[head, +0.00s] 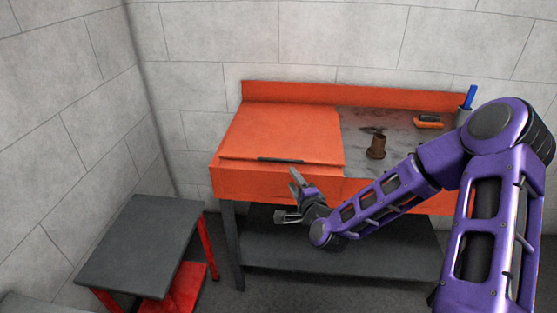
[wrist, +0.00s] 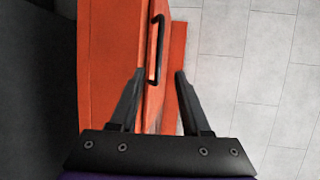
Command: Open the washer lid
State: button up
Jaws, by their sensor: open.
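The washer is an orange bench-like unit with a closed orange lid (head: 280,132) over its left part. A dark bar handle (head: 281,160) runs along the lid's front edge. In the wrist view the handle (wrist: 157,48) stands out from the orange lid, beyond the fingertips. My gripper (head: 285,193) is in front of the washer, below and close to the handle. In the wrist view my gripper (wrist: 160,72) is open, with nothing between its fingers, and the handle lies roughly in line with the gap. Whether the fingers touch the washer cannot be told.
The washer's right part is a grey worktop (head: 356,160) with a brown cylindrical part (head: 377,146), an orange-and-black tool (head: 428,122) and a grey cup (head: 463,115) with a blue item. A dark side table (head: 140,240) with red legs stands at left. Block walls close off the back and left.

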aim_at(281, 161)
jog(key=x, duration=1.3)
jog(key=shift+w+a+f, duration=0.1)
jog(key=shift+w+f, duration=0.05)
jog(key=shift+w, duration=0.2)
grip_shut()
dwell(0.7)
